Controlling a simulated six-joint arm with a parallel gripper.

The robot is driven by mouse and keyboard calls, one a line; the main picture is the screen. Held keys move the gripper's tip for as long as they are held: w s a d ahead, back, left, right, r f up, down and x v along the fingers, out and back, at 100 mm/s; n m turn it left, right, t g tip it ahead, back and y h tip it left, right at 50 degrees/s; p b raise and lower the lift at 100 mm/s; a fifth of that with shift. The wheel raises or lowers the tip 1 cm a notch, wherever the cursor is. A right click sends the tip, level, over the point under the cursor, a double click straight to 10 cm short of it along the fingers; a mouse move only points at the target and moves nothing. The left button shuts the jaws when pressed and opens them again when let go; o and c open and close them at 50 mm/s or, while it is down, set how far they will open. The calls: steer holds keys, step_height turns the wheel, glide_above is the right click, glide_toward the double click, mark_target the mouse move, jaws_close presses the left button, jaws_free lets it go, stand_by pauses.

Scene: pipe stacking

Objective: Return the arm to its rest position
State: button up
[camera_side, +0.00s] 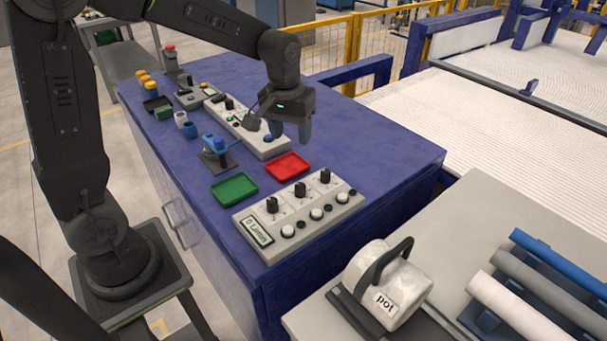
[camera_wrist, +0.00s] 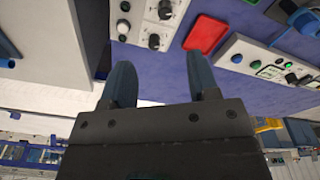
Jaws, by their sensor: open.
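My gripper (camera_side: 291,130) hangs above the blue bench (camera_side: 340,135) with its fingers pointing down. The wrist view shows its two fingers (camera_wrist: 160,66) apart with nothing between them. In the side view the gripper is above and behind the red tray (camera_side: 287,167), close to the long control panel (camera_side: 262,140). The red tray also shows in the wrist view (camera_wrist: 206,35) and is empty. The arm reaches out over the bench, bent at the elbow.
A green tray (camera_side: 234,188), a blue fixture (camera_side: 215,145) and a knobbed control box (camera_side: 300,212) stand on the bench. A white pot (camera_side: 388,284) and blue, grey and white pipes (camera_side: 543,283) are at the front right. The bench's right part is clear.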

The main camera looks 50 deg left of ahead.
steer(key=s+d+r+m+t, duration=0.2)
steer(key=s+r, duration=0.1)
steer(key=s, duration=0.6)
steer(key=s+d+r+m+t, duration=0.2)
steer(key=s+d+r+m, duration=0.1)
steer(key=s, duration=0.6)
steer(key=shift+r+m, duration=0.3)
steer(key=shift+r, duration=0.3)
